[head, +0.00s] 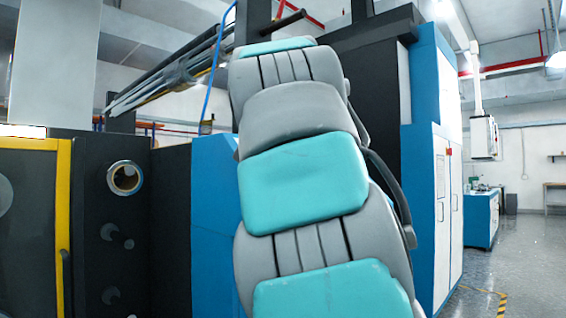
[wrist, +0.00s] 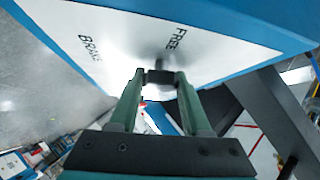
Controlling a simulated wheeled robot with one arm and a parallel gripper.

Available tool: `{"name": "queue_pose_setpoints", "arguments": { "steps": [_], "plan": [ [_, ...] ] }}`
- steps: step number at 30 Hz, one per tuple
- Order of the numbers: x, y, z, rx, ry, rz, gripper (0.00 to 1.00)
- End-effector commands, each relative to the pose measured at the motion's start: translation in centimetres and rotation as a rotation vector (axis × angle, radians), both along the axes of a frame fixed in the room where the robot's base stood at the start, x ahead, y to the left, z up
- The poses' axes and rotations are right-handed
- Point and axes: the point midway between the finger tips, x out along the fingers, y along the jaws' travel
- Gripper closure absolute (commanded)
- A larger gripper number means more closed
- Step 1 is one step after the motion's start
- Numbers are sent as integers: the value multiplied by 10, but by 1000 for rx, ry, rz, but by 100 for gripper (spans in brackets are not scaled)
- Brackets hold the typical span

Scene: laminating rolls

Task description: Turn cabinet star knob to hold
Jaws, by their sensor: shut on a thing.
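In the wrist view, my gripper (wrist: 160,80) has its two green fingers shut on a small dark knob (wrist: 159,74). The knob stands out from a white panel (wrist: 125,40) with blue edges. The panel carries the words BRAKE, to the left of the knob, and FREE, just above it. The fingertips cover much of the knob, so its star shape and its pointing direction cannot be told. No word HOLD shows. In the head view, my own teal and grey arm fills the middle and hides the gripper and the knob.
In the head view, a blue and white cabinet (head: 435,190) stands right of my arm. A dark machine with a yellow frame (head: 64,220) and a roll end (head: 125,178) stands at left. Open grey floor (head: 525,245) lies at right. Dark beams (wrist: 262,110) cross the wrist view's right side.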

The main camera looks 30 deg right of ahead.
Motion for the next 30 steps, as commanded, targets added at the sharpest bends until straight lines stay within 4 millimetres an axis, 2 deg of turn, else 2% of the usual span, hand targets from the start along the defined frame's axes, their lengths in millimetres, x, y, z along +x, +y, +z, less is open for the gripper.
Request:
{"name": "queue_pose_setpoints", "arguments": {
  "steps": [26,27,30],
  "plan": [
    [0,-1,-1,35,14,-35,100],
    [0,-1,-1,35,14,-35,50],
    [0,-1,-1,34,14,-34,39]
  ]
}}
